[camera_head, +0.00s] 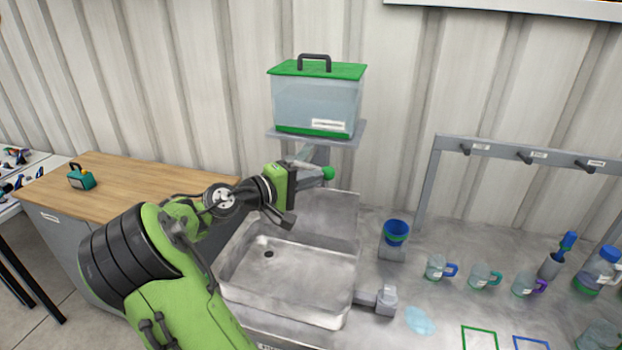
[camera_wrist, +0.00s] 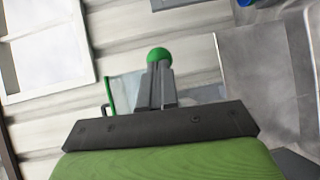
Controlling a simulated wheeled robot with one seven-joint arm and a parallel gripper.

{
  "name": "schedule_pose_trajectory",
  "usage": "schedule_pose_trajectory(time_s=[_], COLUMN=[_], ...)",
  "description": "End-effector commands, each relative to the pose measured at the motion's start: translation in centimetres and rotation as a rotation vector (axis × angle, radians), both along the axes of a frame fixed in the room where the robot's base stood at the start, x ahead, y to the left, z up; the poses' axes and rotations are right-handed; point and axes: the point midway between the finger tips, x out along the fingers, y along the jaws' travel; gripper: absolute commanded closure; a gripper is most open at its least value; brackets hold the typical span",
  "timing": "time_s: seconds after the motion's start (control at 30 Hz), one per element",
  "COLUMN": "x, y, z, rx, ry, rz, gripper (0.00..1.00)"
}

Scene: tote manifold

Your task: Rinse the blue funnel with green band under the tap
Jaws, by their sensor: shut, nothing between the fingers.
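The blue funnel with a green band (camera_head: 396,233) sits upright on a small grey stand (camera_head: 391,253) right of the sink. A tap with a round green knob (camera_head: 328,173) is below a clear tank with a green lid (camera_head: 318,70), above the sink's back edge. My gripper (camera_head: 317,174) is shut and empty, with its fingertips at the knob. In the wrist view the closed fingers (camera_wrist: 156,88) point at the green knob (camera_wrist: 158,54), touching or very near it; I cannot tell which. The tap's spout is hidden behind my gripper, and I see no water stream.
The steel sink (camera_head: 290,280) lies empty below my arm. Several mugs (camera_head: 439,268), a brush in a holder (camera_head: 551,265) and a blue-lidded jug (camera_head: 600,270) stand on the counter at right. A grey hook rack (camera_head: 520,154) stands behind. A blue puddle-like patch (camera_head: 420,320) lies in front.

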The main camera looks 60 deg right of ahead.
Motion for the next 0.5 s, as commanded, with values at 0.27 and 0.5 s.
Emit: schedule_pose_trajectory(time_s=[0.27,0.5], x=[-0.08,-0.40], y=[-0.17,-0.60], z=[-0.04,0.35], rx=[0.001,0.001], ry=[0.000,0.004], rz=[0.000,-0.005], gripper=[1.00,1.00])
